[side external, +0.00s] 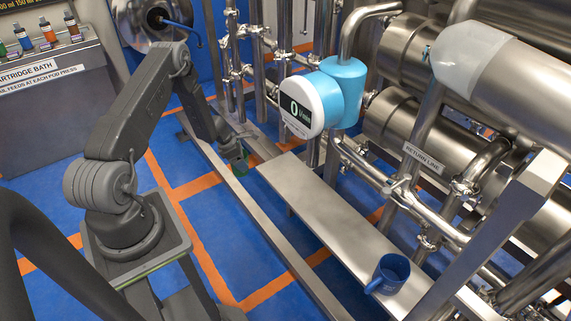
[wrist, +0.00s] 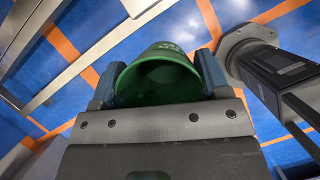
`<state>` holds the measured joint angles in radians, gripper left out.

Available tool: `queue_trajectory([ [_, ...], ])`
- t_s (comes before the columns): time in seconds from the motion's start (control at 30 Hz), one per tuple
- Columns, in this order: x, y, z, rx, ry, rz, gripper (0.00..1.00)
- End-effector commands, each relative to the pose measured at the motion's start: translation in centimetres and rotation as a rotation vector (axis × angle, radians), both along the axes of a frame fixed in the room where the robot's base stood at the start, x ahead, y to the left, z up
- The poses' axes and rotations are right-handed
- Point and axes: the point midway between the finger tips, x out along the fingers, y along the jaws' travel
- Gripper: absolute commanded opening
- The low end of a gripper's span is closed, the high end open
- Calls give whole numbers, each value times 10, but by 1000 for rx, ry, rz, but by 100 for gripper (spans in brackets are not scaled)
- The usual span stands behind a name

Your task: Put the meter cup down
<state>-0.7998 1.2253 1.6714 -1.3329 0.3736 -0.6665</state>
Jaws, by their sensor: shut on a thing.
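A green cup (wrist: 158,78) is held between the two fingers of my gripper (wrist: 160,88); its open mouth faces the wrist camera. In the side external view my gripper (side external: 236,152) hangs low at the end of the arm, left of the metal bench, and only a little of the green cup (side external: 241,164) shows. A blue mug (side external: 388,273) stands upright on the near end of the bench (side external: 325,205), away from my gripper. The round white and blue meter (side external: 300,103) is on the pipework above the bench and shows 0. The pictures do not show which cup is the meter cup.
Most of the bench top is bare. A long metal rail (side external: 262,232) runs along the floor side of the bench. Steel pipes and tanks (side external: 425,130) fill the right side. A grey cartridge bath (side external: 55,100) with small bottles stands at the left.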

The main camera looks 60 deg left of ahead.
Motion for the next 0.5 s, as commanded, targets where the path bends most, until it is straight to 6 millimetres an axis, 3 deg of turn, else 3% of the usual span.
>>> queue_trajectory([
  [0.3,75,-32,0,3,-3,-11,47],
  [0.5,110,-47,0,2,-3,-11,47],
])
